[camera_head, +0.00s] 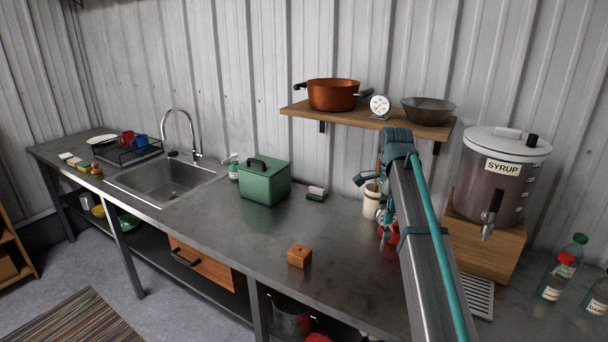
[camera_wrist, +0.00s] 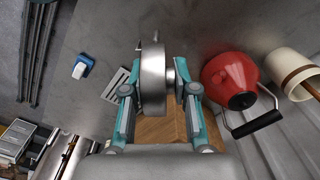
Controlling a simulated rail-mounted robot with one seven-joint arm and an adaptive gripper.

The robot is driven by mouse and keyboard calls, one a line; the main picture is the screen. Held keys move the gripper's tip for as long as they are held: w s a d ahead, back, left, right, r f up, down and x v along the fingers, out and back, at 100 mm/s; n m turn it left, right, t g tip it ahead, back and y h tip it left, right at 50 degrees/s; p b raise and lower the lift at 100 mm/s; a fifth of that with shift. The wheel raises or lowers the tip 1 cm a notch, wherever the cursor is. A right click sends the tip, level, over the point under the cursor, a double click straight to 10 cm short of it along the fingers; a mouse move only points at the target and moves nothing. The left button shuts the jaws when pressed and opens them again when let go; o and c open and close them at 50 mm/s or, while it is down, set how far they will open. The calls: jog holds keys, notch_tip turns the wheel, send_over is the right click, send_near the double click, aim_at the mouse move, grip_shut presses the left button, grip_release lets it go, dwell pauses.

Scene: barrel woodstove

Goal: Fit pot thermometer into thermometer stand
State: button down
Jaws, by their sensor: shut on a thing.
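My gripper (camera_wrist: 158,92) is shut on the pot thermometer (camera_wrist: 152,72), a round metal dial case seen edge-on between the two fingers in the wrist view. In the head view the thermometer's pale dial (camera_head: 380,215) shows small at my gripper (camera_head: 385,226), above the back right of the counter and partly behind my arm. Its stem is not clear in either view. A small orange-brown wooden block (camera_head: 299,256) with a dark spot on top, apparently the thermometer stand, sits on the counter to the left of my gripper, apart from it.
A red kettle (camera_wrist: 232,80) and a cream crock (camera_head: 371,200) are close to my gripper. The syrup dispenser (camera_head: 497,170) stands on a wooden box at right. A green box (camera_head: 264,182) stands behind the block. A shelf (camera_head: 390,121) hangs above. The counter around the block is clear.

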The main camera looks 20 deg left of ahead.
jog(key=a+r+m+p, duration=0.2)
jog(key=a+m, duration=0.2)
jog(key=a, duration=0.9)
jog(key=a+r+m+p, duration=0.2)
jog(key=a+m, duration=0.2)
jog(key=a, duration=0.9)
jog(key=shift+w+r+p, duration=0.15)
jog(key=shift+w+p, duration=0.15)
jog(key=shift+w, duration=0.1)
jog(key=shift+a, duration=0.2)
